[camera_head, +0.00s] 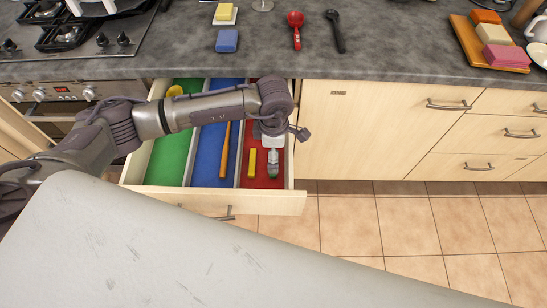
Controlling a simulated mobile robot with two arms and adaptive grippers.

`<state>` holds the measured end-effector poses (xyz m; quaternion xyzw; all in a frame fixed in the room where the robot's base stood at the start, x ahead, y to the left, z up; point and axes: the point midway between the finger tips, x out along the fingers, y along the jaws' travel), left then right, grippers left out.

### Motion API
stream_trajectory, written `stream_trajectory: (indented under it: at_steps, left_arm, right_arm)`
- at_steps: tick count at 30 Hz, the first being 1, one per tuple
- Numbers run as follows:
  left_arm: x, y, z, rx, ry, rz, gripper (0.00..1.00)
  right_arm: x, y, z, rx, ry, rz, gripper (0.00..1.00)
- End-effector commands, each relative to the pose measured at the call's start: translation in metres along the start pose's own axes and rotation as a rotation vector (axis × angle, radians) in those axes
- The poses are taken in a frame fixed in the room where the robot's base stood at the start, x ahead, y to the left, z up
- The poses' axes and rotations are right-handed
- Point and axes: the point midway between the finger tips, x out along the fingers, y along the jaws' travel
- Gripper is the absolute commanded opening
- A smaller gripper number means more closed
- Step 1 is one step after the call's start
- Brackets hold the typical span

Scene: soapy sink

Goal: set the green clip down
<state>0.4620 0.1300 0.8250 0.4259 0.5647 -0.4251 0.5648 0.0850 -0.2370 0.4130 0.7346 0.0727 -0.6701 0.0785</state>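My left gripper (272,165) points down into the open drawer, over the red compartment (263,183) on its right side. A small bit of green, likely the green clip (273,178), shows at the fingertips. Most of it is hidden by the gripper, and I cannot tell whether it is held or touches the drawer floor. The fingers are too small to tell open from shut. My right gripper is not in view.
The drawer (230,202) also has a green compartment (167,160) and a blue one. A yellow block (252,162) lies beside my gripper; an orange-handled tool (225,152) lies in the blue compartment. The counter (390,50) behind holds a blue sponge (227,41), a red spoon (296,30) and a black spoon (336,32).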

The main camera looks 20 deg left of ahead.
Motion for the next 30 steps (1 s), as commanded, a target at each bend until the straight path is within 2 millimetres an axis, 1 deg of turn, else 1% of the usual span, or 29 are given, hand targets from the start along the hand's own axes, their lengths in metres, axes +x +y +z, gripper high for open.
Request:
stream_trajectory:
  at_steps: [1, 3, 6, 9, 12, 17, 30]
  left_arm:
    - [-0.011, 0.001, 0.0, 0.002, -0.002, 0.006, 1.0]
    - [-0.027, 0.001, 0.001, 0.001, -0.003, 0.005, 1.0]
    - [-0.047, 0.001, 0.0, 0.001, -0.002, 0.005, 1.0]
    - [-0.063, 0.001, 0.0, 0.0, -0.001, 0.004, 1.0]
    - [-0.073, 0.001, 0.0, -0.001, 0.0, 0.002, 1.0]
    - [-0.081, 0.0, 0.0, 0.0, 0.0, 0.0, 1.0]
    - [-0.081, 0.0, 0.0, -0.001, 0.0, 0.0, 1.0]
  right_arm:
    - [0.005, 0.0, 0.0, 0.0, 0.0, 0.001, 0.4]
    - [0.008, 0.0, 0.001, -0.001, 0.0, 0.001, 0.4]
    - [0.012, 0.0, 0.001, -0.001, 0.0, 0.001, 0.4]
    - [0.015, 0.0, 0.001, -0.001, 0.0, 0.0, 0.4]
    - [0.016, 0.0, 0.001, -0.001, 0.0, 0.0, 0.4]
    - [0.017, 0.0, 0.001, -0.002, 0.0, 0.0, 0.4]
    - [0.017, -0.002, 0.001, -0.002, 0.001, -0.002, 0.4]
